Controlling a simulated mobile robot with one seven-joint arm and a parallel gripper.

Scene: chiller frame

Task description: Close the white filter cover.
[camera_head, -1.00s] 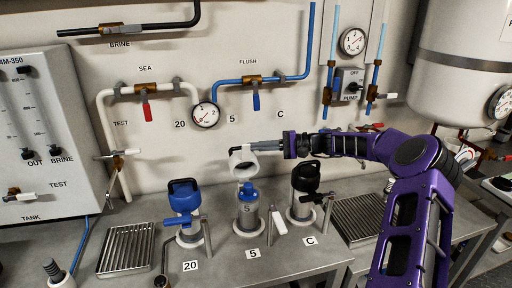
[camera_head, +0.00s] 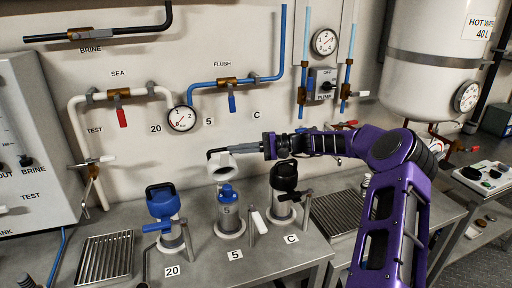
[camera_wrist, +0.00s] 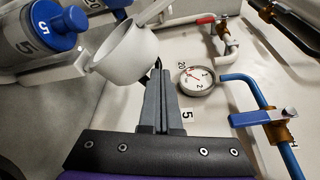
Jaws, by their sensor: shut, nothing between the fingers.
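The white filter cover (camera_head: 220,169) is a round cup, tilted open above and behind the middle filter housing (camera_head: 229,213), which has a blue-topped cartridge marked 5 in it. In the wrist view the cover (camera_wrist: 126,54) is at upper left, its hollow side toward the cartridge (camera_wrist: 64,20). My gripper (camera_head: 235,150) is shut and empty, with its tips beside the cover's upper right, at its back. In the wrist view the gripper (camera_wrist: 158,78) points up just right of the cover. I cannot tell whether the tips touch it.
A blue-lidded filter (camera_head: 164,205) marked 20 stands to the left, and a black-lidded filter (camera_head: 283,185) marked C to the right. A white-handled clamp (camera_head: 259,221) stands right of the middle housing. Gauge, pipes and valves line the wall behind. The counter front is clear.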

